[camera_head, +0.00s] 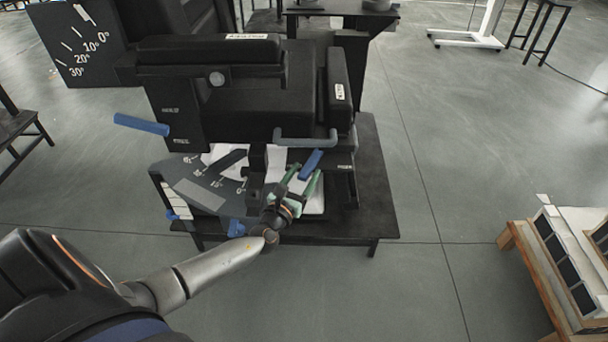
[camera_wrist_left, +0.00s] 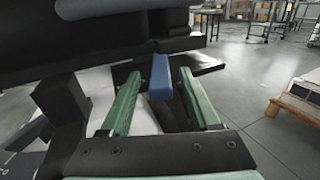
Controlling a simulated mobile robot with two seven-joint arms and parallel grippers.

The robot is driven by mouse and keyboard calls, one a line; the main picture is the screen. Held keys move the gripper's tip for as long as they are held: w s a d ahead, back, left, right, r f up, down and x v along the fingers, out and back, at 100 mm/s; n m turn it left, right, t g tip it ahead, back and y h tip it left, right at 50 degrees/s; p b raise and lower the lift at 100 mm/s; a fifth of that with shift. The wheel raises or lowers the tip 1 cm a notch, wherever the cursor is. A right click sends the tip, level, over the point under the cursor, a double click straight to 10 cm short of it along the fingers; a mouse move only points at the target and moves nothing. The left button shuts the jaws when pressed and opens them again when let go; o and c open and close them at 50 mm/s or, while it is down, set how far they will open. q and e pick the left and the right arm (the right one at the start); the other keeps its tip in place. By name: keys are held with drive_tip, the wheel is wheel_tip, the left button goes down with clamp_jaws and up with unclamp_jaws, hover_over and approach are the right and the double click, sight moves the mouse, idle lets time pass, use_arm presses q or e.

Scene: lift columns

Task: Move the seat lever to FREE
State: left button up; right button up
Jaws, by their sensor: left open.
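A black seat unit (camera_head: 240,100) stands on a dark platform. A blue lever handle (camera_head: 311,164) sticks out at its lower right side, below a grey-blue bar. The same handle (camera_wrist_left: 160,77) shows in the left wrist view. My left gripper (camera_head: 306,171), with green fingers, is open at this handle. In the left wrist view the handle appears between the two fingertips (camera_wrist_left: 159,73), with a gap on both sides. I cannot tell how deep it sits between them. The small labels near the handle are too small to read. My right gripper is not in view.
Other blue handles are at the seat's left (camera_head: 141,124) and low at the front (camera_head: 236,228). A grey-blue bar (camera_head: 305,137) lies close above the gripper. An angle scale board (camera_head: 80,45) is at back left. A wooden rack (camera_head: 540,270) stands right; the floor between is clear.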

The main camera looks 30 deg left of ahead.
use_arm(q)
drive_tip(key=shift+w, duration=0.1)
clamp_jaws()
idle(0.5)
idle(0.9)
